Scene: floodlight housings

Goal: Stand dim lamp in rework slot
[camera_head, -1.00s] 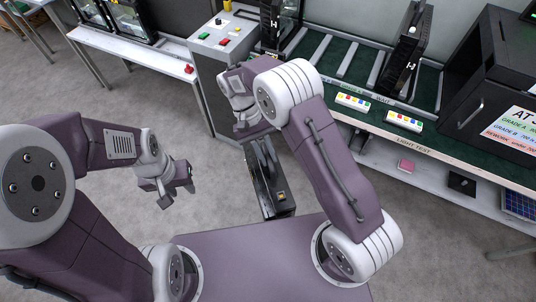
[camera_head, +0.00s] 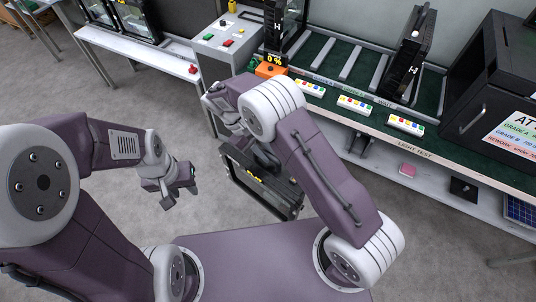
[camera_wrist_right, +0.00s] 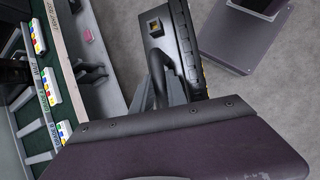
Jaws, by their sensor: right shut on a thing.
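The lamp, a black floodlight housing (camera_head: 262,188), hangs in the air in front of the bench, tilted, with a yellow label strip on its edge. My right gripper (camera_head: 252,150) is shut on its dark handle, partly hidden by my own arm. In the right wrist view the grey fingers (camera_wrist_right: 172,93) close around the handle, and the housing (camera_wrist_right: 176,38) extends beyond them. My left gripper (camera_head: 174,187) is empty, apart from the lamp, over the floor, and its jaws look open. No slot clearly marked rework can be made out.
The green bench (camera_head: 318,50) carries grey rails and several button strips (camera_head: 356,106). Another black housing (camera_head: 405,58) stands upright in the rack. An orange box (camera_head: 271,70) with a "0 %" display sits beside a grey control console (camera_head: 226,42). A black cabinet (camera_head: 500,70) stands right.

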